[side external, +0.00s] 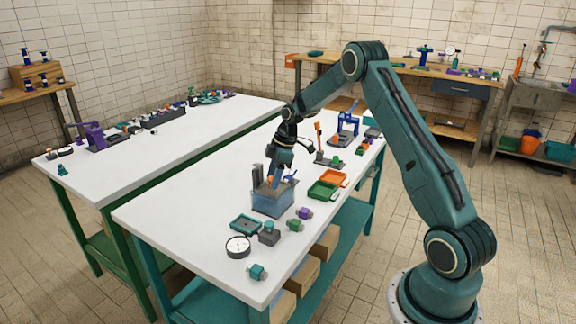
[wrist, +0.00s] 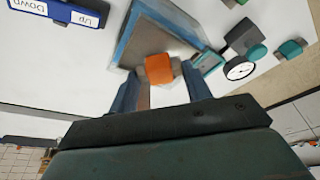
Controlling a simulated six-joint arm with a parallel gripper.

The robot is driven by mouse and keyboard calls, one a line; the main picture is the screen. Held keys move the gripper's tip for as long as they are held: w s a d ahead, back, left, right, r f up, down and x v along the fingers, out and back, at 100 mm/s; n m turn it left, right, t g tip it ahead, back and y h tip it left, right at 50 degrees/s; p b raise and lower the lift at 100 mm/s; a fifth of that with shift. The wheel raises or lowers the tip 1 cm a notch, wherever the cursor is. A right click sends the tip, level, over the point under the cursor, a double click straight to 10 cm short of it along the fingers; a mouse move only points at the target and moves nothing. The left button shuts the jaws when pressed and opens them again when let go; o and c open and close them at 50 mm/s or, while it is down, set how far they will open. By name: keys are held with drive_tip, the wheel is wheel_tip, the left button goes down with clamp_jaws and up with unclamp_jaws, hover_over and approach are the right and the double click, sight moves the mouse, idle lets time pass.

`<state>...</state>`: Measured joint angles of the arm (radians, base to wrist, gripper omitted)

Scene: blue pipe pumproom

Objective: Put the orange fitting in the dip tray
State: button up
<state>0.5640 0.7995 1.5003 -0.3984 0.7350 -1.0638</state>
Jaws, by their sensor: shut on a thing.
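The orange fitting (wrist: 159,69) has an orange middle and grey ends, and sits between my fingertips in the wrist view. My gripper (wrist: 160,80) is shut on it. In the side view my gripper (side external: 274,182) points down at the open top of a blue see-through tank (side external: 272,202); a bit of orange shows there, mostly hidden by the fingers. In the wrist view the tank (wrist: 124,38) lies beyond the fitting. I cannot tell whether the fitting is above the rim or inside. A shallow teal tray (side external: 246,217), perhaps the dip tray, lies in front of the tank.
A dial gauge (side external: 238,247), a grey block with a teal top (side external: 269,233) and several small fittings stand near the teal tray. Green (side external: 323,193) and orange (side external: 335,178) trays lie right of the tank.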

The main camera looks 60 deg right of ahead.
drive_tip(key=shift+f, duration=0.3)
drive_tip(key=shift+f, duration=0.15)
drive_tip(key=o, duration=1.1)
drive_tip(key=shift+v, duration=6.15)
